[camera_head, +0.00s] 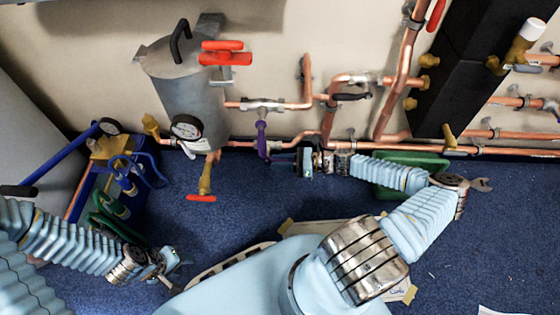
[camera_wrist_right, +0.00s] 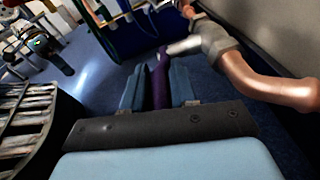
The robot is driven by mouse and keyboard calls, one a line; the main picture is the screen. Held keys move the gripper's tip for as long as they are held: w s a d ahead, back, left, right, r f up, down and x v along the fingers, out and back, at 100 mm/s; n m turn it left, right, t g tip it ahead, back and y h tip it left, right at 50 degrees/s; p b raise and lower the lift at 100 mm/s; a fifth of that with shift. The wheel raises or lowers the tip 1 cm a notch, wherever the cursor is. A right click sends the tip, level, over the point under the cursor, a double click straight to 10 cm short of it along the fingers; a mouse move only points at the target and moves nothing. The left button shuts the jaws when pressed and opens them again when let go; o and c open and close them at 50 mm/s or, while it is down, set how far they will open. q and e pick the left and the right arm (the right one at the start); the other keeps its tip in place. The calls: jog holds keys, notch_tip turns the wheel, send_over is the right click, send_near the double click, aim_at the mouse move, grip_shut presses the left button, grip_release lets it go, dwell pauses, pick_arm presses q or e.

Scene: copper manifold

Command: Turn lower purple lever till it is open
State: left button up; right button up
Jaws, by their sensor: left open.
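A purple lever (camera_head: 262,138) hangs down from the copper pipework right of the grey tank in the head view. Its lower end is near my right gripper (camera_head: 285,158), which reaches in from the right, low by the wall. In the right wrist view, a purple lever (camera_wrist_right: 160,82) lies lengthwise between the two fingers of my right gripper (camera_wrist_right: 157,88), its far end by a pipe fitting. I cannot tell whether both fingers touch it. Whether these are one lever or two is unclear. My left gripper (camera_head: 168,268) is open and empty at lower left, far from the lever.
The grey tank (camera_head: 190,100) with a gauge (camera_head: 186,128) stands left of the lever. A red-handled valve (camera_head: 203,190) sticks out below it. Copper pipes (camera_head: 380,139) run along the wall. A blue frame (camera_head: 95,175) stands at left. Blue floor (camera_head: 230,215) is clear between my arms.

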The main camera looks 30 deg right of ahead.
jog(key=shift+o, duration=1.3)
jog(key=shift+d, duration=0.1)
jog(key=v, duration=1.3)
jog(key=shift+s+d+p, duration=0.15)
jog(key=shift+d+p, duration=0.15)
jog(key=shift+p, duration=0.15)
